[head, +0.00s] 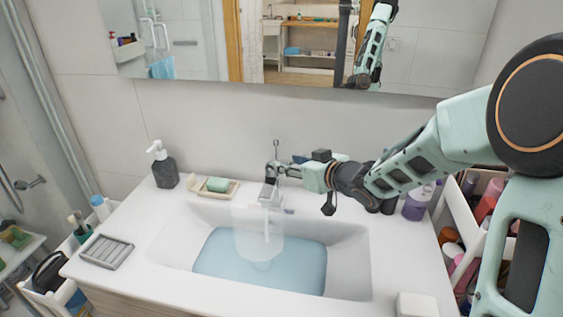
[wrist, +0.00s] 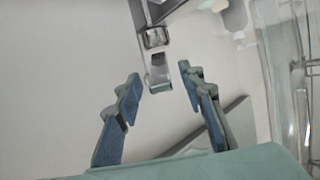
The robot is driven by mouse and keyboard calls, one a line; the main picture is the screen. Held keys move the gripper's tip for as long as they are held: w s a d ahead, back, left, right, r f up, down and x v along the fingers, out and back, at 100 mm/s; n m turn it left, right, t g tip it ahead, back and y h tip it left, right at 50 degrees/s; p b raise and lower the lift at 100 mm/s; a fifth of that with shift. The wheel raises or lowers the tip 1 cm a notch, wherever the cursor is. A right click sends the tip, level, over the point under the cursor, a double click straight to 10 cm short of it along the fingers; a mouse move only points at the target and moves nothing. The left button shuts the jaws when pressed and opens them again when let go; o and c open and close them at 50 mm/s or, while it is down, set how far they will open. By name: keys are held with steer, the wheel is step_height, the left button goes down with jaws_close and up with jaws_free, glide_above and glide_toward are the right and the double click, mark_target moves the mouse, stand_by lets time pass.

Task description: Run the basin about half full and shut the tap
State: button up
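The white basin (head: 345,240) holds a pool of pale blue water (head: 215,255) that covers its floor and reaches partway up the walls. The chrome tap (head: 268,190) stands at the basin's back edge. A pale translucent stream (head: 258,235) falls from its spout into the water. My gripper (head: 284,170) is at the tap's upper part, coming from the right. In the wrist view my gripper (wrist: 160,84) is open, its blue-padded fingers apart, with the end of a chrome tap part (wrist: 158,75) between the fingertips. I cannot tell whether either finger touches it.
A green soap on a dish (head: 218,186) and a dark soap dispenser (head: 165,168) stand left of the tap. A purple bottle (head: 417,203) stands right, beneath my arm. The mirror (head: 200,40) hangs behind.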

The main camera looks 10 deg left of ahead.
steer(key=shift+v, duration=2.75)
